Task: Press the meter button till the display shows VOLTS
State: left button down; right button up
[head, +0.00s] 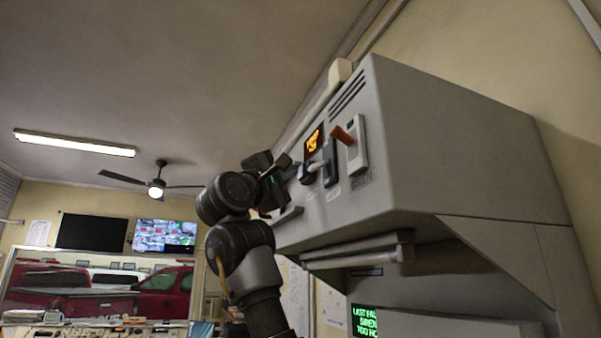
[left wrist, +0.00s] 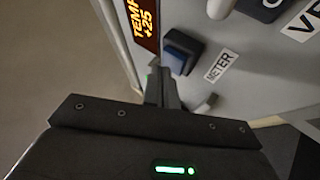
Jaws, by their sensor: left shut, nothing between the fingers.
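In the head view the left gripper (head: 284,168) is at the panel's left part.
The grey console (head: 450,150) carries a lever with an orange handle (head: 343,135) and a pale-knobbed switch (head: 317,166) right of the display. A grey bar (head: 355,250) juts out below the panel. Open room lies to the left of the console.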

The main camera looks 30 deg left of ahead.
pick_arm(q)
jog(key=shift+w+d, duration=0.25)
jog(key=shift+w, duration=0.1)
dwell(0.9)
jog(key=shift+s, duration=0.1)
jog(key=shift+s+a+b, duration=0.4)
jog(key=shift+s+b, duration=0.1)
dwell(0.3)
jog(key=shift+s+a+f, duration=0.1)
jog(key=s+a+b, duration=0.1)
jog(key=s, duration=0.1)
jog(key=s+a+b, duration=0.1)
jog(key=s, duration=0.1)
jog(key=shift+a, duration=0.35)
